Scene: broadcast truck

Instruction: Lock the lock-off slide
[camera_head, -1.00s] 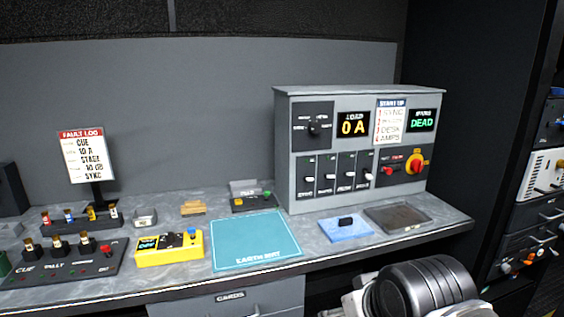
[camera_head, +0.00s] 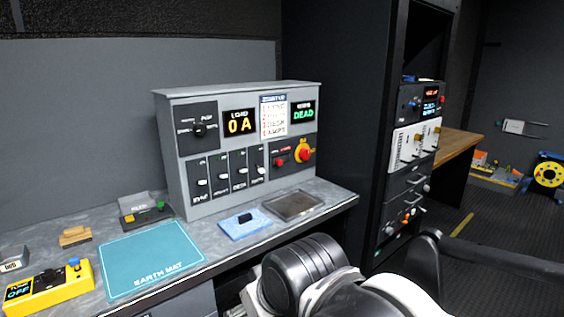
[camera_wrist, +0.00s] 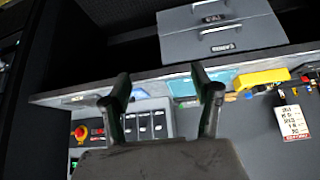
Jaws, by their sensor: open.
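The grey power panel (camera_head: 240,200) stands on the counter, with a red and yellow rotary switch (camera_head: 304,152) at its right. A small red part (camera_head: 281,163), possibly the lock-off slide, sits just left of that switch; its position is too small to read. The displays show "0 A" and "DEAD". In the wrist view the scene is upside down, and the rotary switch (camera_wrist: 80,132) shows at lower left. My gripper (camera_wrist: 160,82) is open and empty, apart from the panel. It partly covers the panel in that view. The head view does not show its fingers.
A teal earth mat (camera_head: 150,258), a blue pad (camera_head: 245,228) with a dark block, and a shallow grey tray (camera_head: 293,205) lie before the panel. A yellow tester (camera_head: 50,290) sits at left.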

